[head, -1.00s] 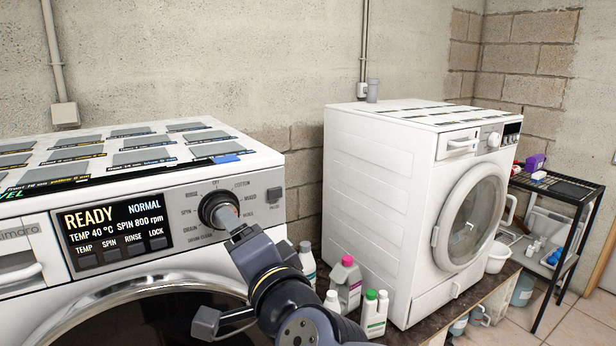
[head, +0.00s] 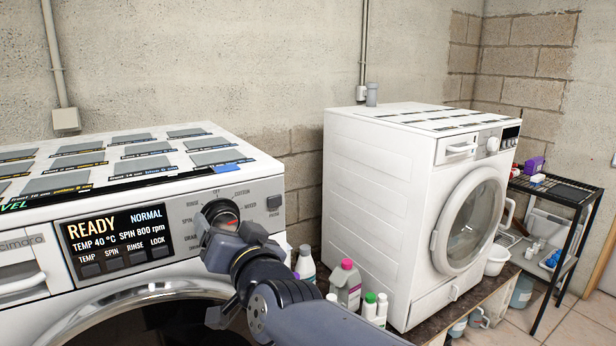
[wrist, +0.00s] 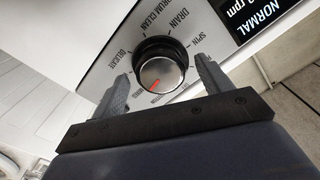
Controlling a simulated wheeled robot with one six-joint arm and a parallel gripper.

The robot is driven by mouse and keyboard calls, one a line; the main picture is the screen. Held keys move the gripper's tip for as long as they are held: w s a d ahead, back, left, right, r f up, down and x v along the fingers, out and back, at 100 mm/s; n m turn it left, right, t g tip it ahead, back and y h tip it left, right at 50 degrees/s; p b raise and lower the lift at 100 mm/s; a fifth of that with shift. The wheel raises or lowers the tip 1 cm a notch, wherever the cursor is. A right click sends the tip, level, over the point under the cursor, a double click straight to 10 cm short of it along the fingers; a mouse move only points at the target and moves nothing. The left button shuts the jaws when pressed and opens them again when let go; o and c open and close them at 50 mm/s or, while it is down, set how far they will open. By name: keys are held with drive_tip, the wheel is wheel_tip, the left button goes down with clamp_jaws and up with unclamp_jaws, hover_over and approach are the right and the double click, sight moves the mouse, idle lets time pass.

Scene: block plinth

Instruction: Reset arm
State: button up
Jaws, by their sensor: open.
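The left washing machine (head: 150,190) has a control panel with a lit display (head: 115,238) reading READY, NORMAL, TEMP 40 °C, SPIN 800 rpm. Its round dial (head: 221,213) has a red mark and is partly covered by my gripper in the head view. My gripper (wrist: 165,72) is open in the wrist view, one finger on each side of the dial (wrist: 161,73), with gaps between fingers and dial. The red mark points to the lower left there. In the head view my gripper (head: 216,238) is just in front of the dial's lower part.
A second white washing machine (head: 365,190) stands to the right. Several bottles (head: 347,284) stand on the dark counter between the machines, close beside my forearm. A black rack (head: 560,190) is at the far right. The concrete wall (head: 240,60) closes the back.

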drive_tip(key=n+p, duration=0.5)
drive_tip(key=n, duration=0.1)
drive_tip(key=shift+r, duration=0.2)
drive_tip(key=shift+f+n+p, duration=0.15)
drive_tip(key=shift+n+p, duration=0.45)
drive_tip(key=shift+p, duration=0.1)
drive_tip(key=shift+d+f, duration=0.1)
drive_tip(key=shift+f, duration=0.05)
